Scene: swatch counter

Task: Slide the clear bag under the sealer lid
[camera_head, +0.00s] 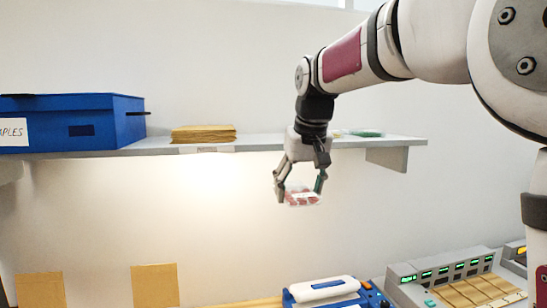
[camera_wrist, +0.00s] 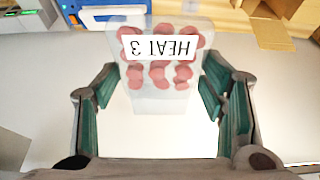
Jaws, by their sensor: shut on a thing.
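The clear bag (camera_head: 302,199) holds several red round pieces. In the wrist view the bag (camera_wrist: 155,98) hangs between the green-padded fingers, its white label reading "HEAT 3" upside down. My gripper (camera_head: 299,187) is shut on the bag, in the air below the shelf front and above the counter. The sealer (camera_head: 297,300) is blue with a white lid (camera_head: 323,290), at the bottom edge of the head view, below and slightly right of the gripper. Its lower part is cut off, and I cannot tell how far the lid is raised.
A grey shelf (camera_head: 260,144) carries a blue box (camera_head: 110,125) and a stack of brown envelopes (camera_head: 204,133). A grey console (camera_head: 452,270) with green displays stands at the lower right. Brown cards (camera_head: 155,286) stand at the lower left. Air between gripper and sealer looks clear.

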